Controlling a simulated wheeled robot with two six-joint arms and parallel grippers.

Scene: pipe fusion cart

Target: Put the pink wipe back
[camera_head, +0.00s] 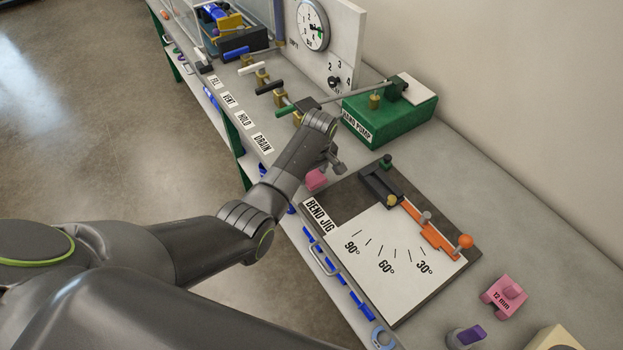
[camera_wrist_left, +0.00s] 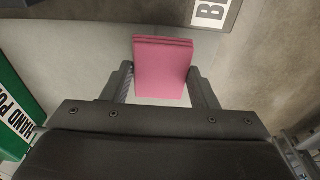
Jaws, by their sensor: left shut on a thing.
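The pink wipe (camera_wrist_left: 162,70) is a folded pink block between the two fingers of my left gripper (camera_wrist_left: 162,85) in the left wrist view. The gripper is shut on it. In the head view the wipe (camera_head: 316,180) shows beside the left gripper (camera_head: 328,170), over the bench between the bend jig and the hand pump. My wrist hides part of the fingers there. I cannot tell whether the wipe touches the bench top. My right gripper is not in view.
The bend jig board (camera_head: 345,200) lies just right of the wipe. The green hand pump (camera_head: 390,117) stands behind, with its long lever reaching left. A pink 12 mm block (camera_head: 503,297) and a purple-topped piece (camera_head: 470,335) sit at the near right. Valve handles (camera_head: 268,87) line the bench farther off.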

